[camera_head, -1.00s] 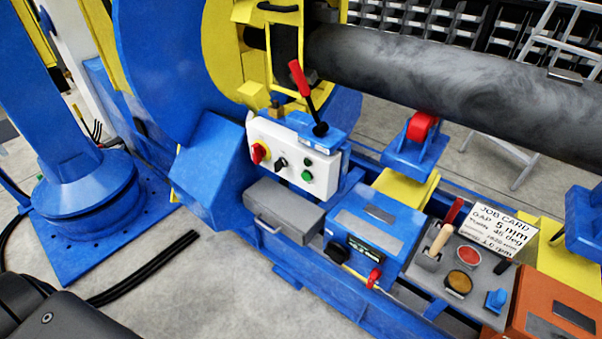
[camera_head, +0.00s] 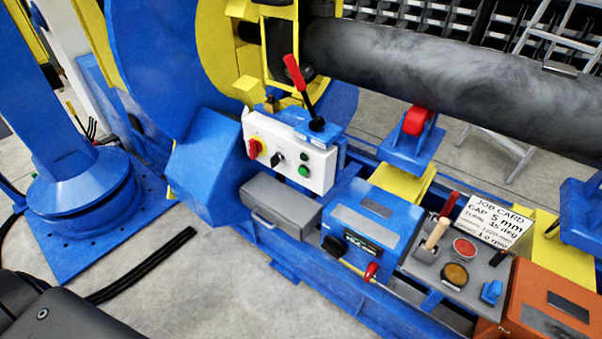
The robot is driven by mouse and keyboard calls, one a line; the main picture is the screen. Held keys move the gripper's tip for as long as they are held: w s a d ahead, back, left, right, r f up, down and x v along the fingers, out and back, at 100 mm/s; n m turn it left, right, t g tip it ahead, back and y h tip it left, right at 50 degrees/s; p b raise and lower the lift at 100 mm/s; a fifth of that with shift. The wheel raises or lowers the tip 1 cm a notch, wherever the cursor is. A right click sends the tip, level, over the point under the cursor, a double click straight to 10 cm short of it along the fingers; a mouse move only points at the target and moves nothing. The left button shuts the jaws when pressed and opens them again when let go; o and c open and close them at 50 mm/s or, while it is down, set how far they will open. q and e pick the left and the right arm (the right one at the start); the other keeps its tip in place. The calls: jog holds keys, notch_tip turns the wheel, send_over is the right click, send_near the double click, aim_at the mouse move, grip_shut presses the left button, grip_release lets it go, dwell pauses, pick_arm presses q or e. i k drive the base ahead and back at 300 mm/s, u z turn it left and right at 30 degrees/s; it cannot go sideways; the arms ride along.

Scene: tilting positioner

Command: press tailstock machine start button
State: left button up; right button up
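A white control box (camera_head: 290,153) is mounted on the blue machine frame. On its face are a red rotary knob on a yellow plate (camera_head: 255,148), a black selector switch (camera_head: 277,157) and a green button (camera_head: 303,171), with a small dark green spot above the button. A lever with a red handle (camera_head: 295,73) rises from the blue block on top of the box. A dark part of my own body shows at the lower left corner. Neither of my grippers is in view, and nothing touches the box.
A grey drawer box (camera_head: 281,205), a blue box (camera_head: 372,222) and a grey panel with tools and knobs (camera_head: 455,262) stand below and right. A job card (camera_head: 494,222) is behind the panel. A large grey pipe (camera_head: 450,85) spans the top. The floor at lower left is mostly clear, with black cables (camera_head: 145,265).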

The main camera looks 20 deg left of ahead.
aim_at(301, 171)
jog(key=k, duration=1.35)
jog(key=z, duration=0.6)
jog(key=i, duration=1.35)
jog(key=u, duration=0.6)
